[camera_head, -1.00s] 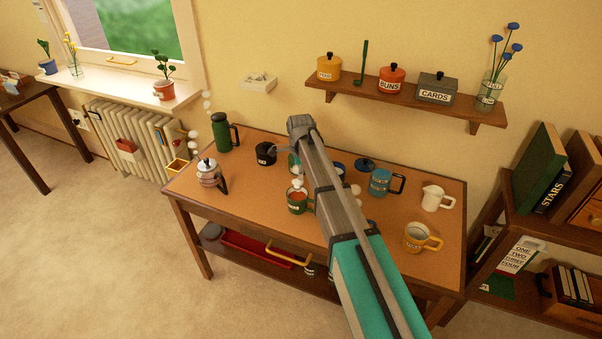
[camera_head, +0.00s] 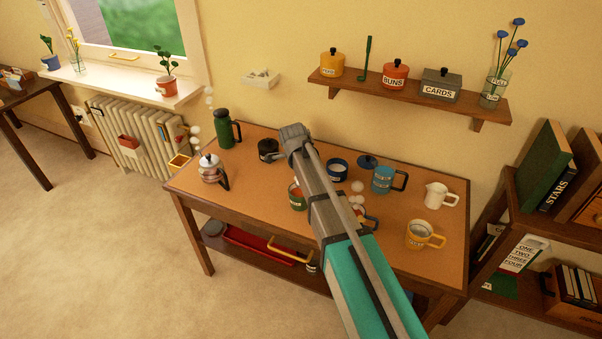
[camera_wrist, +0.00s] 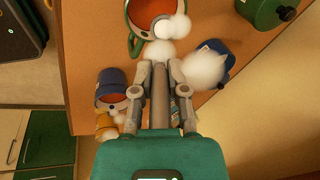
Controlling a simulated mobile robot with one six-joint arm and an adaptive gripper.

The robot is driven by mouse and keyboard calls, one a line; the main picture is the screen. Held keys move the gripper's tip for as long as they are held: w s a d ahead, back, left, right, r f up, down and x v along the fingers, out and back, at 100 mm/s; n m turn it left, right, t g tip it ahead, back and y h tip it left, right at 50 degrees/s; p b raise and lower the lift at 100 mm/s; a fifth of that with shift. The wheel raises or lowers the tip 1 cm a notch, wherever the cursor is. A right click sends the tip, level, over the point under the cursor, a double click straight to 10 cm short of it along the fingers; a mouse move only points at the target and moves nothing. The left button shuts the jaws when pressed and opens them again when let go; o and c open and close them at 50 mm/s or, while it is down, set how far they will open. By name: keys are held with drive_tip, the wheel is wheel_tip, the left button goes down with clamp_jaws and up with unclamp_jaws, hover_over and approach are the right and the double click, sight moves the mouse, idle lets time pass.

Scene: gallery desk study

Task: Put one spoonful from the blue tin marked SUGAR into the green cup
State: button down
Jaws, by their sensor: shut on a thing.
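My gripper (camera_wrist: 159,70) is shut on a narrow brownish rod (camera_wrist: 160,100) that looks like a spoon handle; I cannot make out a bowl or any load. In the head view my arm hides the gripper. The green cup (camera_head: 296,198) holds a reddish drink and is partly behind my arm; in the wrist view it (camera_wrist: 155,10) lies just beyond the fingertips. An open blue tin (camera_head: 337,171) with white contents stands behind and right of it. It seems to show in the wrist view (camera_wrist: 208,70), right of the fingers, behind white puffs. I cannot read its label.
A blue lid (camera_head: 368,161), a blue mug (camera_head: 382,180), a white jug (camera_head: 438,195) and a yellow cup (camera_head: 421,235) stand to the right. A dark tin (camera_head: 268,150), a steaming pot (camera_head: 212,170) and a green flask (camera_head: 223,128) stand left. The front left desk is clear.

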drive_tip(key=shift+s+a+f+t+h+b, duration=0.1)
drive_tip(key=shift+s+f+t+h+b, duration=0.15)
drive_tip(key=shift+s+t+b, duration=0.25)
drive_tip(key=shift+s+a+f+t+h+b, duration=0.1)
drive_tip(key=shift+s+f+t+h+b, duration=0.1)
drive_tip(key=shift+s+t+b, duration=0.3)
drive_tip(key=shift+w+a+r+t+b, duration=0.1)
drive_tip(key=shift+w+t+b, duration=0.05)
drive_tip(key=shift+t+b, duration=0.25)
drive_tip(key=t+b, duration=0.1)
drive_tip(key=s+f+t+h+b, duration=0.1)
drive_tip(key=b, duration=0.2)
drive_tip(key=shift+s+a+f+t, duration=0.2)
drive_tip(key=shift+s+a+t, duration=0.05)
drive_tip(key=shift+t, duration=0.15)
